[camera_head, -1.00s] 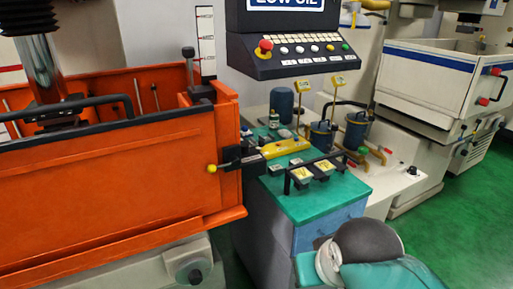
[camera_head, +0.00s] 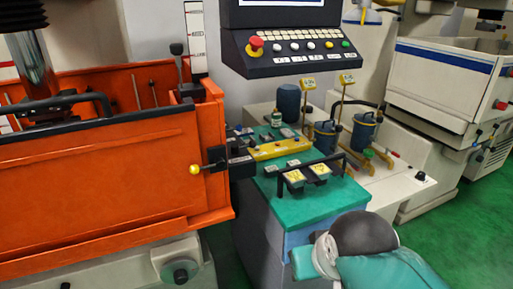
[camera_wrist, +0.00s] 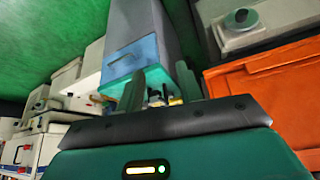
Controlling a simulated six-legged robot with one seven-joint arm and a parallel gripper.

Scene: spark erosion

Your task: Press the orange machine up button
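The orange machine (camera_head: 95,195) fills the left of the head view, and its orange side shows at the right of the wrist view (camera_wrist: 265,80). A dark control panel (camera_head: 290,62) hangs beside it, with a red mushroom knob (camera_head: 256,43), white buttons and a green button (camera_head: 346,44). The labels are too small to read, so I cannot tell which button is up. My gripper (camera_wrist: 160,88) shows in the wrist view with its two dark green fingers apart and nothing held. It points toward the teal-topped bench, away from any visible panel button.
White machines stand at right; the green floor there is clear.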

